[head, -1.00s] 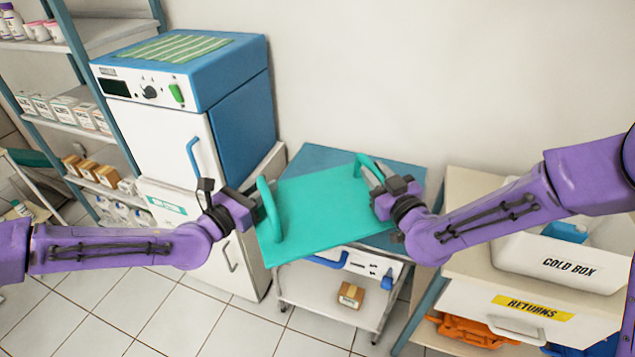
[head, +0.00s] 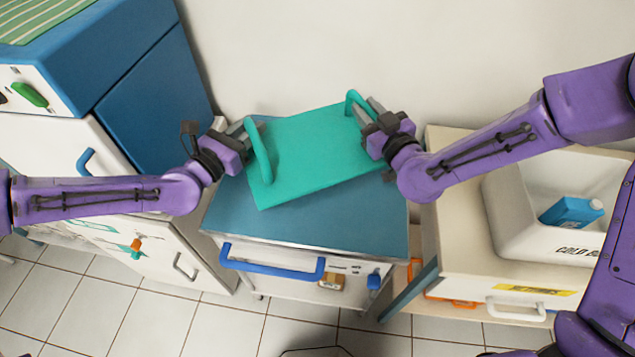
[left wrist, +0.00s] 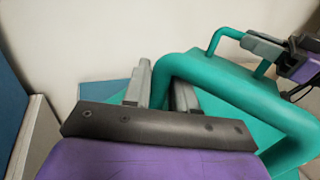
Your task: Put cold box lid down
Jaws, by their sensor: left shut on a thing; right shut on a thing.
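The teal cold box lid (head: 312,155) is a flat slab with a loop handle at each end. In the head view it is over the blue-topped cart (head: 300,222), slightly tilted; I cannot tell whether it touches the top. My left gripper (head: 248,135) is shut on the lid's left handle (head: 259,152). My right gripper (head: 367,112) is shut on the right handle (head: 356,100). In the left wrist view the near handle (left wrist: 235,92) passes between my left fingers (left wrist: 160,88). The white cold box (head: 515,215) stands open on the counter at the right.
A blue bottle (head: 571,212) lies inside the cold box. The beige counter (head: 452,215) has bare top left of the box. The cart's top is bare in front of the lid. A blue and white cabinet (head: 150,100) stands close at left, the wall behind.

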